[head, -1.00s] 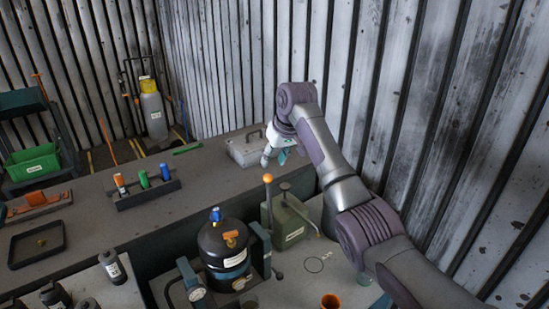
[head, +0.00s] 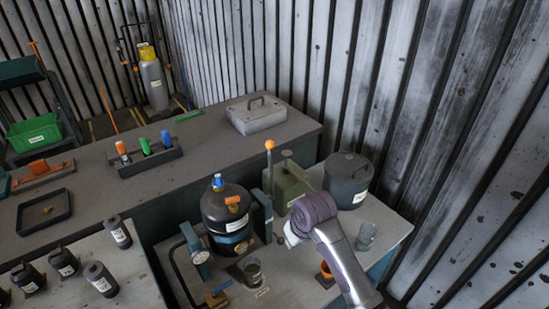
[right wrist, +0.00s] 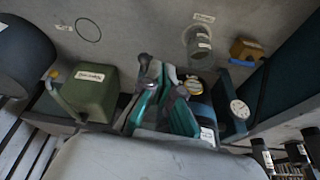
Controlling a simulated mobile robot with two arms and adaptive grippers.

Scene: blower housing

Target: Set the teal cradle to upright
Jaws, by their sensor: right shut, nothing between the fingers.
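The teal cradle (head: 262,213) stands on the near bench, its dark teal side posts on either side of a black rounded vessel (head: 213,208) with a blue top fitting and an orange part. I cannot tell its exact tilt. A round gauge sits on its front left post; that post also shows in the right wrist view (right wrist: 262,88). My right gripper (right wrist: 161,78) shows there with teal fingers shut and empty, in front of part of the vessel. I cannot tell if it touches. In the head view my right wrist hides the fingers, right of the cradle. My left gripper is out of view.
A green box with an orange-knobbed lever (head: 290,185) stands close behind the cradle. Black bottles (head: 100,278) stand at left.

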